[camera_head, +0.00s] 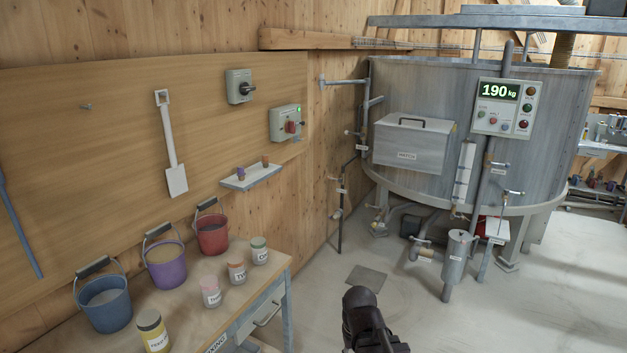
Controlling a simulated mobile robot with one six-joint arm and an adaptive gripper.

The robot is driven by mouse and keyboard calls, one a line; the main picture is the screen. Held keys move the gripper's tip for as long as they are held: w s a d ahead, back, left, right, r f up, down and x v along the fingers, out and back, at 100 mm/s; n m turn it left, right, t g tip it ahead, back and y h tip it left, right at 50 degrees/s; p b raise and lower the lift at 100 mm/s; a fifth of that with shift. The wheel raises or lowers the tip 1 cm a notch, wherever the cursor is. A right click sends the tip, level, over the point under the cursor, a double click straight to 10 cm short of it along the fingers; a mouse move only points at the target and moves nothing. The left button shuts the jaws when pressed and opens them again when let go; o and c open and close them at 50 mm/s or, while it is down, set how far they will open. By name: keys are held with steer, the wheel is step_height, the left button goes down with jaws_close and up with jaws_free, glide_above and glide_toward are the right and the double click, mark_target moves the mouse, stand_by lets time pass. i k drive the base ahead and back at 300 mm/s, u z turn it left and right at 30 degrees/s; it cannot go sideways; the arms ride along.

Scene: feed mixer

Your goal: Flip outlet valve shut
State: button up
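The mixer tank (440,110) is a large grey metal drum on legs at the right. Pipes and small labelled valves sit under and beside it.
A wooden bench (185,314) at lower left bears buckets and several labelled jars. A small metal canister (457,258) stands below the tank at the right. A grey floor plate (366,276) lies between bench and tank. The floor (480,325) at the lower right is clear.

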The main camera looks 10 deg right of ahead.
mark_target(410, 238)
steer(key=z, duration=0.15)
steer(key=i, duration=1.8)
steer(key=z, duration=0.65)
steer(key=i, duration=1.3)
steer(key=z, duration=0.35)
steer(key=k, duration=0.7)
steer(key=u, duration=0.1)
steer(key=i, duration=0.35)
